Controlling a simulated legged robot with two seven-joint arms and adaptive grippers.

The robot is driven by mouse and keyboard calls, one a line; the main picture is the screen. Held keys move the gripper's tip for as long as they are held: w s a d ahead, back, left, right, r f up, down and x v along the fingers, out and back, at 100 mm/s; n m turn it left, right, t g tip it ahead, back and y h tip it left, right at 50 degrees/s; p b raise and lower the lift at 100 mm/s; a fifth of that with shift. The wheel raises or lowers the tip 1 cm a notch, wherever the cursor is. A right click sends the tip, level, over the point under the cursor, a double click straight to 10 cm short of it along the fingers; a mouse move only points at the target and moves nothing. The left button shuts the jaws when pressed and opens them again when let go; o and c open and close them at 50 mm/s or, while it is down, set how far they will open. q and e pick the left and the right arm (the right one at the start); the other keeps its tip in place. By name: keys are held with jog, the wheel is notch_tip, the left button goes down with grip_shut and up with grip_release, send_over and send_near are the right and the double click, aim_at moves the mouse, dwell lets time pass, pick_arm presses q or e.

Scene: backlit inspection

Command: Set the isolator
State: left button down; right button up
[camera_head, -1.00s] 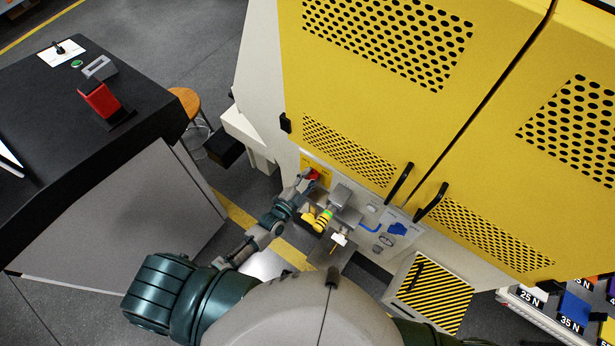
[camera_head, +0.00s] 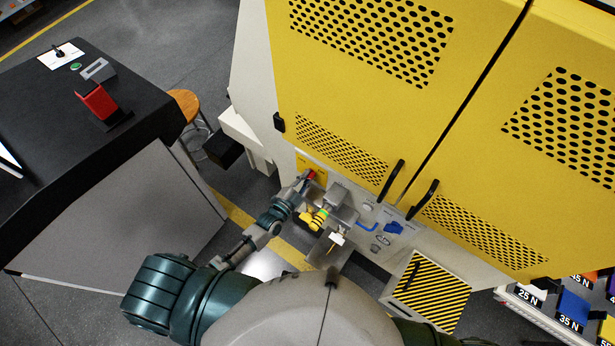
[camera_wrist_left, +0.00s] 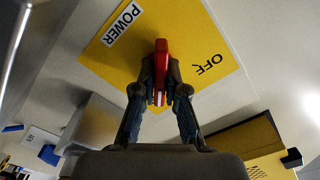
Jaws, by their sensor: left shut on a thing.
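The isolator is a red handle on a yellow plate on the cabinet's lower front. In the left wrist view the red handle (camera_wrist_left: 161,62) stands between my left gripper's fingertips (camera_wrist_left: 161,85), which are shut on it. The yellow plate (camera_wrist_left: 205,50) behind it carries the labels POWER and OFF; other markings may be hidden by the gripper. In the head view the red handle (camera_head: 311,174) shows just beyond my left gripper (camera_head: 305,179), against the yellow plate (camera_head: 303,161). My right gripper is not in view.
The yellow cabinet doors (camera_head: 380,110) with black handles rise above the panel. A striped box (camera_head: 430,290) stands at lower right. A black-topped bench (camera_head: 60,130) is at left.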

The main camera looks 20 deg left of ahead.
pick_arm(q)
jog(key=n, duration=0.4)
jog(key=shift+s+f+n+p, duration=0.15)
jog(key=shift+f+n+p, duration=0.15)
jog(key=shift+n+p, duration=0.1)
jog(key=n, duration=0.8)
jog(key=shift+a+f+n, duration=0.1)
jog(key=shift+n, duration=0.3)
jog(key=shift+n+b, duration=0.45)
jog(key=shift+n, duration=1.55)
jog(key=c, duration=1.4)
grip_release()
jog(key=shift+o, duration=0.9)
jog(key=shift+a+r, duration=0.1)
jog(key=shift+r, duration=0.1)
